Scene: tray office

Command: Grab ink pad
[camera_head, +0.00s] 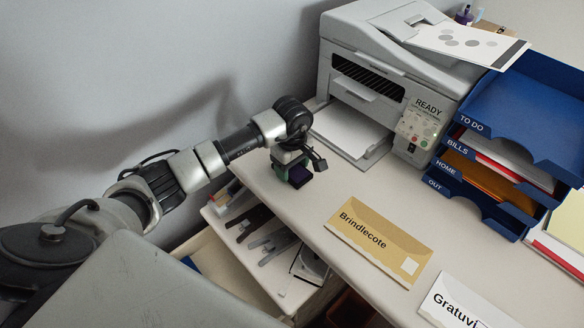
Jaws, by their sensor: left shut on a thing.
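My left gripper (297,163) reaches in from the left and points down over the desk, in front of the printer. My right gripper is not in view.
A grey printer (405,65) with paper in its front tray stands behind. Blue stacked trays (535,95) stand at right. A tan envelope (378,240) and a white one (460,305) lie on the desk (300,215).

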